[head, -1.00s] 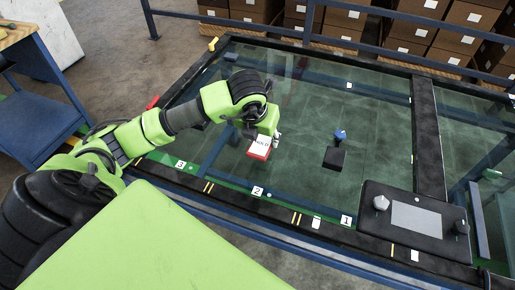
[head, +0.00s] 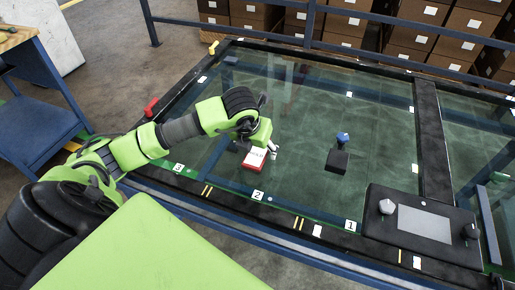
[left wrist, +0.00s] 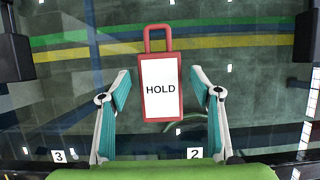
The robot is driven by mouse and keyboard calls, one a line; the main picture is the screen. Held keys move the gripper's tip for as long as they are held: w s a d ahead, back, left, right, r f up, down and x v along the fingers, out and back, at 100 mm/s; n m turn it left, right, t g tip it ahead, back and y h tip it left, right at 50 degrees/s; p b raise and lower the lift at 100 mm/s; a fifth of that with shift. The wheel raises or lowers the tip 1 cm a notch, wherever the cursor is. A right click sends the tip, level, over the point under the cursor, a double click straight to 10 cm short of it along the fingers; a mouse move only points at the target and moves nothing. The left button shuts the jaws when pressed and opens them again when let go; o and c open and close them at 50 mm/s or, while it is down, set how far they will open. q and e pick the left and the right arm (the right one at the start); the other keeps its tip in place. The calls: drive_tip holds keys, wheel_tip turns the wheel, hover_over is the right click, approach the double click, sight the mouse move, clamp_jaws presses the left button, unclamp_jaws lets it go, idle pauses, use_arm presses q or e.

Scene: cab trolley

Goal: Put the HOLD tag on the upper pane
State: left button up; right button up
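The HOLD tag (head: 254,160) is a flat red tag with a white face and a loop handle. In the head view it lies just below my left gripper (head: 266,148), over the large glass pane (head: 300,185), and appears to lie flat on it; exact contact is hard to tell. In the left wrist view the tag (left wrist: 161,88) sits between the two spread fingers of my left gripper (left wrist: 160,84), with a gap on each side. The gripper is open. My right gripper is not in view.
A black block with a blue knob (head: 338,156) stands on the pane to the right. A black control panel (head: 422,222) sits on the front frame. A red item (head: 151,107) is at the left frame edge. Number labels line the front rail. The glass behind the tag is clear.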

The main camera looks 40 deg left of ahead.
use_arm(q)
drive_tip(key=shift+r, duration=0.15)
drive_tip(key=v, duration=1.2)
drive_tip(key=shift+d, duration=0.1)
